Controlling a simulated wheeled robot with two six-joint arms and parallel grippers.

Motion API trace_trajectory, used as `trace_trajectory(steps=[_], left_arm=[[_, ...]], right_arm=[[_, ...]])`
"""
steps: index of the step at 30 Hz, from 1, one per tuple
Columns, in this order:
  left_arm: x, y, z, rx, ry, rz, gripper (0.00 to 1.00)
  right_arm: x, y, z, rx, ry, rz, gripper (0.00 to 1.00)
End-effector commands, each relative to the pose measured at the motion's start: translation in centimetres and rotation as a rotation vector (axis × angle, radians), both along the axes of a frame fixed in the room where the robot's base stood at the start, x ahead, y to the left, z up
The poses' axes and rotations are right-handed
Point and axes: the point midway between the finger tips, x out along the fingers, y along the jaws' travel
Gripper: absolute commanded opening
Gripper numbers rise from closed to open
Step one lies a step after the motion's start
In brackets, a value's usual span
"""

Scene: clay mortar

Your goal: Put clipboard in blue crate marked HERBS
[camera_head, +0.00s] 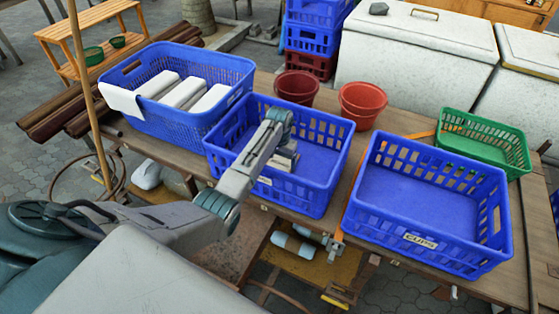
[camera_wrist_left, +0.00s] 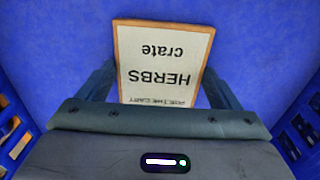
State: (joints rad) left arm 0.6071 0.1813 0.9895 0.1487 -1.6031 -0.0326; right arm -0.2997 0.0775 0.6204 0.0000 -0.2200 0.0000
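The clipboard (camera_wrist_left: 163,62) shows in the left wrist view as a brown-edged board with a white sheet reading "HERBS crate", upside down. My left gripper (camera_head: 285,157) reaches down into the middle blue crate (camera_head: 318,200). In the wrist view its fingers (camera_wrist_left: 160,85) meet the clipboard's two side edges, so it appears shut on the board. Blue crate floor lies beneath and around the board; I cannot tell whether the board touches it. The middle crate's front label is mostly hidden and unreadable. My right gripper is not in view.
A blue crate (camera_head: 430,252) labelled like "CUPS" stands empty at right. A blue basket (camera_head: 205,62) with white blocks stands at left. Two red pots (camera_head: 297,86) and (camera_head: 362,103) stand behind. A green basket (camera_head: 484,130) is at far right. A wooden pole (camera_head: 88,95) rises at left.

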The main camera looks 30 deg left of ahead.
Motion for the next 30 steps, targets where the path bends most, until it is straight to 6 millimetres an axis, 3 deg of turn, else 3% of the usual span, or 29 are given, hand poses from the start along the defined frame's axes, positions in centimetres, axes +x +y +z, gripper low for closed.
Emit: trace_trajectory(steps=[3, 13, 24, 30], left_arm=[[0.0, 0.0, 0.0, 0.000, 0.000, 0.000, 1.00], [0.1, 0.0, 1.0, 0.000, -0.003, 0.000, 1.00], [0.1, 0.0, 8.4, 0.000, -0.005, -0.001, 1.00], [0.1, 0.0, 11.3, 0.000, -0.003, 0.000, 1.00]], right_arm=[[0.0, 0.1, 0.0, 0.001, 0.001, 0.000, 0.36], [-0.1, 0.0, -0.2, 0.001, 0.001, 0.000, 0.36], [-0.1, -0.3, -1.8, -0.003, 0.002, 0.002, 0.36], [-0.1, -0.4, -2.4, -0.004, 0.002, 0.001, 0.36]])
